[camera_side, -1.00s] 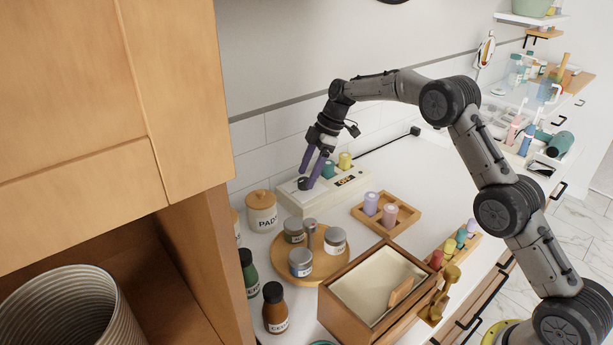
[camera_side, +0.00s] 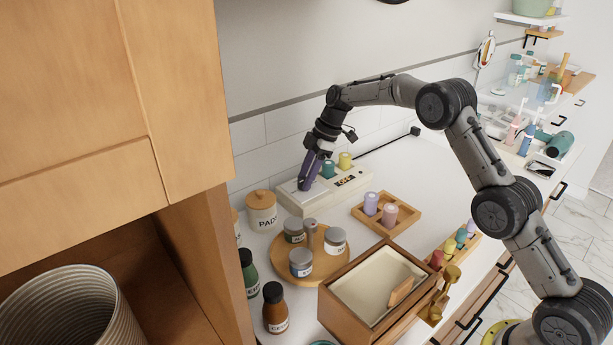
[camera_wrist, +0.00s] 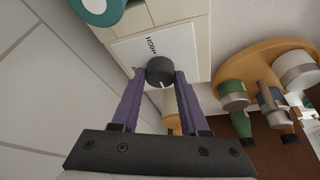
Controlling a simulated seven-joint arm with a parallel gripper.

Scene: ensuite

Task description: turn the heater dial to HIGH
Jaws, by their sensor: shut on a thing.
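The heater is a long cream box (camera_side: 293,203) on the white counter against the tiled wall. Its dark round dial (camera_wrist: 160,72) shows in the wrist view on a white plate. The word HIGH (camera_wrist: 150,45) is printed beside the dial. A small white mark on the dial is on the side turned away from that word. My gripper (camera_wrist: 160,75) is shut on the dial, one purple finger on each side. In the side view my gripper (camera_side: 304,187) points down onto the heater's left end, and its fingers hide the dial.
Teal and yellow rollers (camera_side: 345,161) stand on the heater beside my gripper. A PADS jar (camera_side: 262,212) is close by at left. A round wooden tray with tins (camera_side: 325,262) and a wooden holder (camera_side: 408,222) with two rollers stand in front.

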